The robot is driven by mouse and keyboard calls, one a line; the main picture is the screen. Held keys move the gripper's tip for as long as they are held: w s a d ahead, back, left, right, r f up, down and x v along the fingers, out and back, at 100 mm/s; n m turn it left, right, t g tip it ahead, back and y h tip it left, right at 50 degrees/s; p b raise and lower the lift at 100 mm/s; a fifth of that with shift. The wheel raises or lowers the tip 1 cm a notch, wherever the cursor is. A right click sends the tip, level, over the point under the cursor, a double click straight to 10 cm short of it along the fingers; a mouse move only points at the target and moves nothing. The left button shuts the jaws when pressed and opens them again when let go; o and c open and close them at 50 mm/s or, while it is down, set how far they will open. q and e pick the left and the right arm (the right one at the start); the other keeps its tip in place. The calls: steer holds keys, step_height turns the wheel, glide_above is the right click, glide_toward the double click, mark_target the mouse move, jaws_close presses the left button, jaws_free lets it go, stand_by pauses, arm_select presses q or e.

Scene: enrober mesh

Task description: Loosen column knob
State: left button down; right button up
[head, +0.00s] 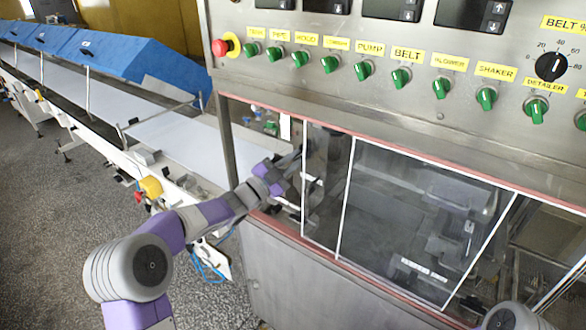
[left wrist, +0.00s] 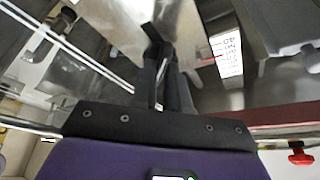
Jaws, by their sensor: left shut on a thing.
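My left arm reaches from the lower left into the machine's open side, left of the clear panel. My left gripper (head: 299,182) is inside the opening, small and partly hidden behind the frame and panel edge. In the left wrist view my left gripper (left wrist: 163,58) has its dark fingers close together, shut on a small dark piece that I take to be the column knob (left wrist: 152,33). The fingers cover most of it, so its turn and thread cannot be seen. My right gripper is out of view.
The clear panel (head: 425,215) with white edges stands right of my left gripper. A control panel (head: 330,35) with green switches overhangs above. A white conveyor (head: 180,135) runs off left. A red knob (left wrist: 300,158) and a white label (left wrist: 227,58) show in the wrist view.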

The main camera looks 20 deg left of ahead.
arm_select(q)
steer(key=shift+s+d+f+n+t+y+b, duration=0.1)
steer(key=shift+n+t+y+b, duration=0.55)
steer(key=shift+n+b, duration=0.95)
steer(key=shift+d+f+n+t+y+b, duration=0.15)
steer(key=shift+n+t+y+b, duration=0.6)
steer(key=shift+n, duration=1.6)
steer(key=shift+s+d+r+n+t+y+b, duration=0.1)
steer(key=shift+n+t+y+b, duration=0.2)
steer(key=shift+n+y+b, duration=1)
steer(key=shift+n+h, duration=0.4)
steer(key=shift+n, duration=0.35)
steer(key=c, duration=1.2)
jaws_free()
steer(key=shift+o, duration=0.2)
